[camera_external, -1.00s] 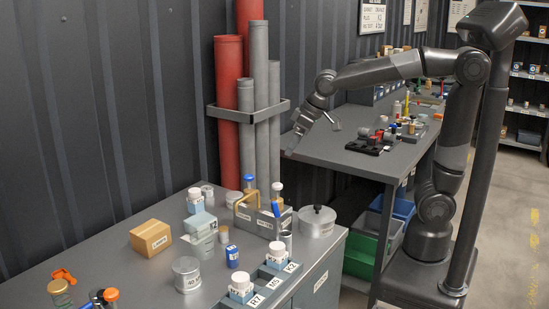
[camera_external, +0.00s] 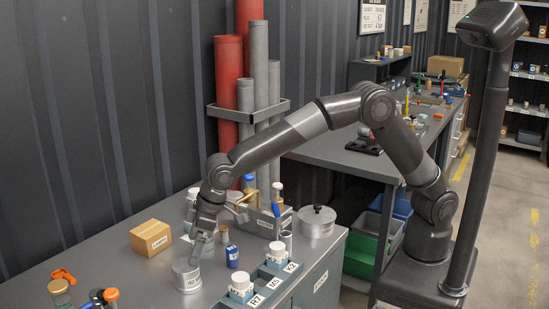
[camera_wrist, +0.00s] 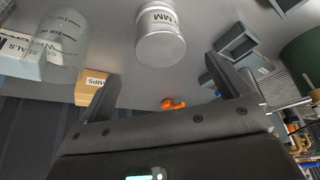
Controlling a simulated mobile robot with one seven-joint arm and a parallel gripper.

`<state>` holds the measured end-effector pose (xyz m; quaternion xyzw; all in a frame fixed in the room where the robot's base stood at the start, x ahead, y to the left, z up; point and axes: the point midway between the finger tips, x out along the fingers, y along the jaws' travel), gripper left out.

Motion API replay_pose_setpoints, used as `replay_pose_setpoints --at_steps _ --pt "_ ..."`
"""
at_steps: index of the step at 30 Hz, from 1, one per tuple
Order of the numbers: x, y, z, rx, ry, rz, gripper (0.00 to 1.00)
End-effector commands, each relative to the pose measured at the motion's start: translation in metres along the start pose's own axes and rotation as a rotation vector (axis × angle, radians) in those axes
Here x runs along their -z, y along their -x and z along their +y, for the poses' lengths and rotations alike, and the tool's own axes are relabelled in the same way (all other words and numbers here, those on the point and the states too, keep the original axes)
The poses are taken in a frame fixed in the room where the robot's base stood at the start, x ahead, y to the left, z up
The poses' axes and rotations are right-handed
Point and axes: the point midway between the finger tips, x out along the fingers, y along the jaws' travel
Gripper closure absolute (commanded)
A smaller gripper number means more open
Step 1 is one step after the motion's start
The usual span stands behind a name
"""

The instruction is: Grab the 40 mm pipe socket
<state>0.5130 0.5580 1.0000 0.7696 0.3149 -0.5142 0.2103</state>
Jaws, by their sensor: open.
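The 40 mm pipe socket (camera_external: 186,278) is a short light grey cylinder with a "40" label. It stands upright on the near grey bench. In the wrist view the socket (camera_wrist: 160,42) shows its label partly, beyond the gap between the fingers. My gripper (camera_external: 197,252) points down just above the socket in the outside view, and an arm link hides things behind it. In the wrist view my gripper (camera_wrist: 164,70) is open, with nothing between its fingers.
A cardboard lamps box (camera_external: 151,238) stands left of the socket. A blue can (camera_external: 232,256) and a blue rack with white-capped jars (camera_external: 241,288) are to its right. An orange item (camera_external: 63,275) lies far left. Bare bench (camera_external: 135,280) lies between it and the socket.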

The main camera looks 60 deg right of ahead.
Motion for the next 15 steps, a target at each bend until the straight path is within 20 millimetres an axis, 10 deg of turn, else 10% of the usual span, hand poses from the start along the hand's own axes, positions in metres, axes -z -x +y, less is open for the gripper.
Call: replay_pose_setpoints --at_steps 15 --pt "0.000 -0.060 -0.003 0.001 0.004 -0.001 0.07"
